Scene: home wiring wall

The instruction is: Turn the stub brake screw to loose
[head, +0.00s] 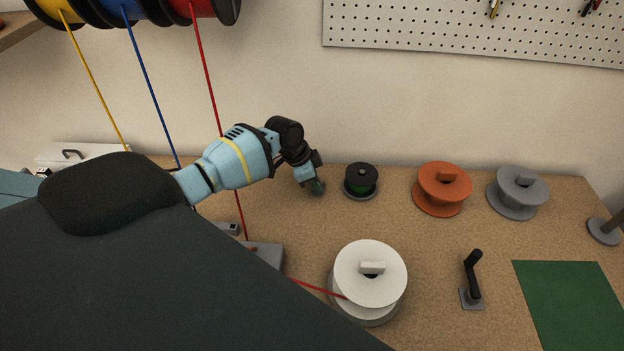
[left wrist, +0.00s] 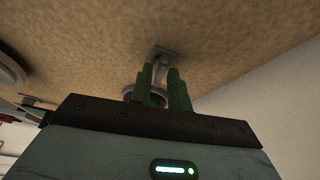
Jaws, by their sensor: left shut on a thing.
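My left gripper (head: 316,187) reaches down to the bench, just left of a small black spool of green wire (head: 361,181). In the left wrist view its two green fingers (left wrist: 158,92) are closed about a small fitting, which I take to be the stub brake screw. In the head view the gripper hides this fitting. I cannot read the screw's turn. My right gripper is not in view.
A white spool (head: 370,275) with red wire stands in front. An orange spool (head: 441,188), a grey spool (head: 517,192) and a black-handled crank (head: 472,280) stand to the right. Yellow, blue and red wires (head: 214,105) hang beside my left arm. The green mat (head: 570,300) is clear.

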